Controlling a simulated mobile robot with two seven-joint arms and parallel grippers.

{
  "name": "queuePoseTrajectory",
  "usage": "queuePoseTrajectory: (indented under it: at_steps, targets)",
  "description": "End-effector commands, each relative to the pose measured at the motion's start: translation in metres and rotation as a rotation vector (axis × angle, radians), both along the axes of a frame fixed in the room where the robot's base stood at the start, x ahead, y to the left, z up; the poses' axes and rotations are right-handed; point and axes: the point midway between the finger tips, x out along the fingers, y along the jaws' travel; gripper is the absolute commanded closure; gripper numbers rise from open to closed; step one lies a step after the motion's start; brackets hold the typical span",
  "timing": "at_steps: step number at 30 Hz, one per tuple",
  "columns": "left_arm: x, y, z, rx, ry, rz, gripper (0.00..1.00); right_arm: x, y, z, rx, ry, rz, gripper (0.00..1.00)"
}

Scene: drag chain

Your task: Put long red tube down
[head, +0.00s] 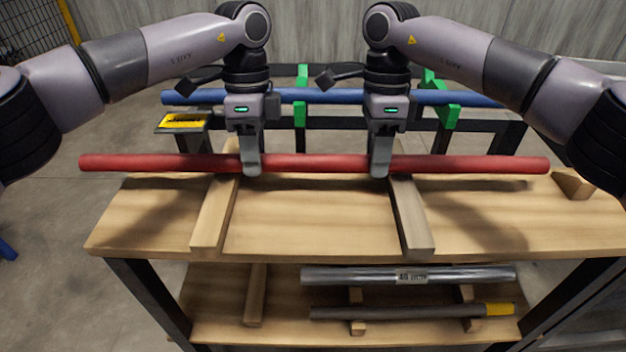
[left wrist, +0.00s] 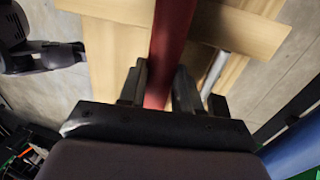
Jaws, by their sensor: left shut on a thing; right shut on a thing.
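The long red tube (head: 315,163) lies level across the picture in the head view, above the rear part of the wooden table top. My left gripper (head: 250,168) is shut on it left of its middle. My right gripper (head: 380,170) is shut on it right of its middle. Two wooden bars, the left one (head: 215,215) and the right one (head: 410,215), lie on the table below the tube; I cannot tell whether the tube touches them. In the left wrist view the red tube (left wrist: 172,45) runs between the fingers of my left gripper (left wrist: 160,90).
Behind the table, a blue tube (head: 340,97) rests on a dark frame with green holders (head: 301,105). A yellow label plate (head: 184,122) is at its left. The lower shelf holds a grey tube (head: 450,274) and a darker tube (head: 400,312). A wooden block (head: 572,184) sits at the table's right.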

Motion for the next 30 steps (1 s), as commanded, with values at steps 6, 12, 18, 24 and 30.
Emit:
queuePoseTrajectory:
  at_steps: [6, 12, 18, 24, 30]
  targets:
    - [0.0, 0.0, -0.012, -0.001, -0.001, 0.0, 1.0, 0.0, 0.0, -0.012, 0.001, -0.001, 0.001, 1.0]
    - [0.0, 0.0, -0.01, 0.0, 0.0, 0.0, 0.42, 0.0, 0.0, -0.01, 0.0, 0.0, 0.0, 0.42]
    - [0.0, 0.0, -0.01, 0.0, 0.0, 0.0, 0.2, 0.0, 0.0, -0.01, 0.0, 0.0, 0.0, 0.42]
    - [0.0, 0.0, -0.01, 0.0, 0.0, 0.0, 0.2, 0.0, 0.0, -0.01, 0.0, 0.0, 0.0, 0.42]
    - [0.002, 0.0, -0.001, -0.001, -0.002, 0.001, 0.2, 0.0, 0.0, -0.01, 0.0, 0.0, 0.0, 0.42]
